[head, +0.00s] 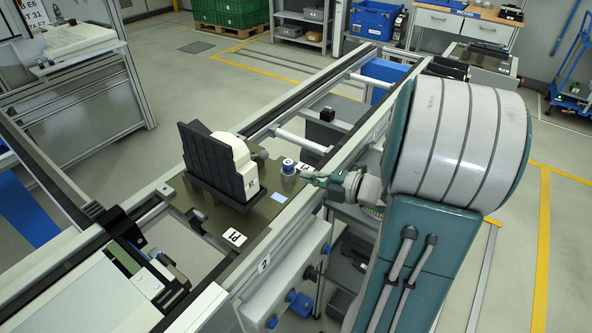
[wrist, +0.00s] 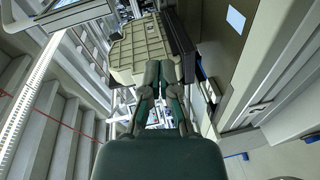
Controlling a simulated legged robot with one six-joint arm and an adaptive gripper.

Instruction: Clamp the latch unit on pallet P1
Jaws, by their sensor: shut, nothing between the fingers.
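The pallet P1 (head: 222,222) is a brown plate on the rails, with a P1 label near its front edge. The latch unit (head: 246,172), a cream-white housing, sits in a black holder (head: 205,160) on it. A grey round-ended part (head: 258,155) sticks out at its right. A blue-capped knob (head: 288,166) stands on the plate to the right. My gripper (head: 308,178) is shut and empty beside this knob; contact cannot be told. In the wrist view my shut fingers (wrist: 160,74) overlap the edge of the cream housing (wrist: 135,48); the knob is not clear there.
The near rail (head: 280,225) runs between my body and the pallet. Blue and grey knobs (head: 297,299) stick out of the side box below it. Another fixture (head: 150,262) stands on the line at the lower left.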

